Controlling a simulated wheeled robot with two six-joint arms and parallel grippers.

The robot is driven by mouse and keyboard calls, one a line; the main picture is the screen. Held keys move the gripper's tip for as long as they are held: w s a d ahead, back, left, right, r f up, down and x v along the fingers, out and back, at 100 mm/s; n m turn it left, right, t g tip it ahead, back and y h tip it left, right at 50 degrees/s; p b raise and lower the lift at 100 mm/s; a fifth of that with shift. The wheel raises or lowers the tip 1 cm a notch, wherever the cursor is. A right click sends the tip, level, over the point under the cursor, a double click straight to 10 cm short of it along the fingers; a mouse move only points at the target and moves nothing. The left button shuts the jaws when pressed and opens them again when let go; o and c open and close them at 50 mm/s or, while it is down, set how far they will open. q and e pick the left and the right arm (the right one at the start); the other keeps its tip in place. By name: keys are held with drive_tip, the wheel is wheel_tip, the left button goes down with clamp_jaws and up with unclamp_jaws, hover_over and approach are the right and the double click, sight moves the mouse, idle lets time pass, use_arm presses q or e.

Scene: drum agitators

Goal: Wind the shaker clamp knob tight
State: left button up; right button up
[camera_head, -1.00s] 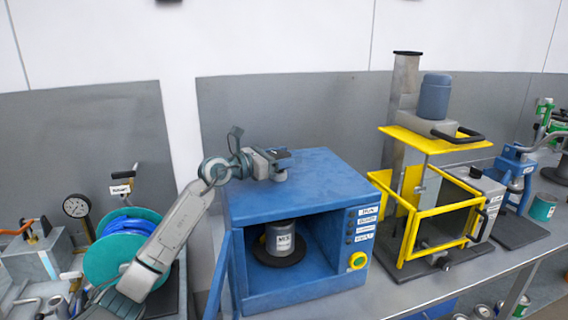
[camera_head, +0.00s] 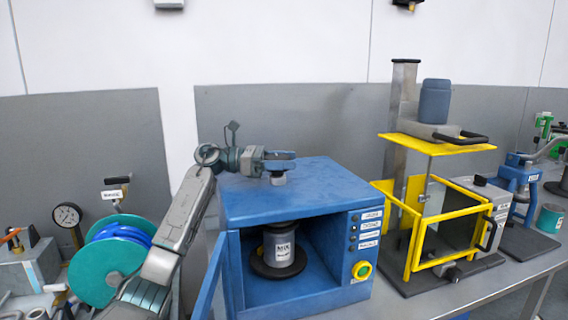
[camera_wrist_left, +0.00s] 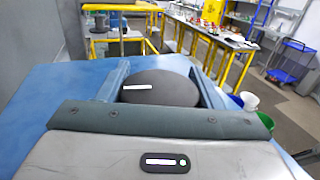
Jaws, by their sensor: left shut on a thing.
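The blue shaker box (camera_head: 305,195) stands on the bench with its front open. Its clamp knob (camera_head: 279,181) is a grey piece on top. In the left wrist view the knob (camera_wrist_left: 165,90) is a dark round disc with a white mark. My left gripper (camera_head: 283,162) is over the box top and shut on the knob, with a blue finger on either side of the disc. A grey labelled can (camera_head: 282,247) stands upright on a dark round plate inside the box. My right gripper is not in view.
The box's blue door (camera_head: 211,278) is open at the left, near my left arm. A yellow-framed machine (camera_head: 437,265) stands to the right. A teal hose reel (camera_head: 105,270) and gauge (camera_head: 67,215) are at the left.

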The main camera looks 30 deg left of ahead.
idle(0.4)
use_arm(q)
drive_tip(key=o, duration=1)
drive_tip(key=shift+c, duration=0.2)
drive_tip(key=shift+a, duration=0.1)
drive_tip(key=b+v, duration=0.4)
drive_tip(key=v, duration=0.5)
drive_tip(key=shift+s+a+f, duration=0.15)
drive_tip(key=shift+a, duration=0.25)
drive_tip(key=shift+s+a, duration=0.25)
drive_tip(key=shift+a, duration=0.1)
